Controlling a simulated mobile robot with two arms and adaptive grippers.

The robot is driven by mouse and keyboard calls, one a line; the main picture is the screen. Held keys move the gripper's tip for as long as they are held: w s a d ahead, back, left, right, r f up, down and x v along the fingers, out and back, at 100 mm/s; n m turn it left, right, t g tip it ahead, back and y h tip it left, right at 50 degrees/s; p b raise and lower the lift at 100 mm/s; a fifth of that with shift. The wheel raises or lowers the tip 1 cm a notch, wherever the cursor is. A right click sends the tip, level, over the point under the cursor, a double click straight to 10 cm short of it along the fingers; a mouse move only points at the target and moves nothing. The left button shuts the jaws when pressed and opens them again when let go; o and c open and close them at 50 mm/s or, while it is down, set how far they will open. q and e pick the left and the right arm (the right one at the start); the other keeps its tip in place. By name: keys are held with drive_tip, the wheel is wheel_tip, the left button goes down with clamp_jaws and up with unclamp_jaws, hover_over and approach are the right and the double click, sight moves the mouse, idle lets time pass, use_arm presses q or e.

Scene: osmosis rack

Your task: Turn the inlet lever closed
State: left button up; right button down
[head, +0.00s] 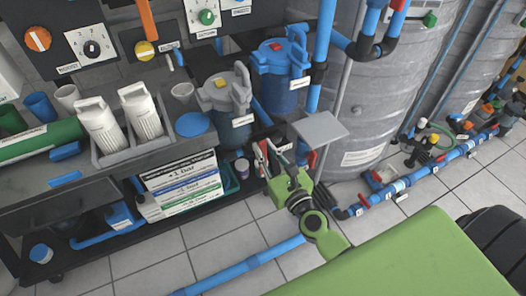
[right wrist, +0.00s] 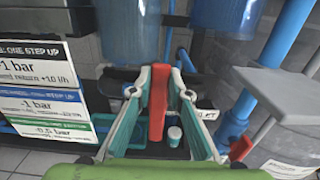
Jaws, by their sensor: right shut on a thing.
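The red inlet lever (right wrist: 158,102) stands roughly upright between the two fingers of my right gripper (right wrist: 160,82) in the right wrist view. The gripper is shut on it. In the head view my right gripper (head: 272,160) reaches in under the blue filter housings beside the rack, and the lever is mostly hidden by its fingers. A white label (right wrist: 208,114) ending in "LET" shows just right of the fingers. My left gripper is not in view.
A grey plate on a post (head: 320,128) stands close to the right of the gripper. Stacked pressure signs (head: 183,185) are to its left. A small white-capped jar (right wrist: 174,136) sits beneath. Blue pipes (head: 390,195) run along the floor by the grey tanks (head: 375,95).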

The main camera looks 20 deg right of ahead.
idle(0.5)
drive_tip(key=c, duration=1.9)
unclamp_jaws()
drive_tip(key=s, duration=1.2)
drive_tip(key=shift+d, duration=0.25)
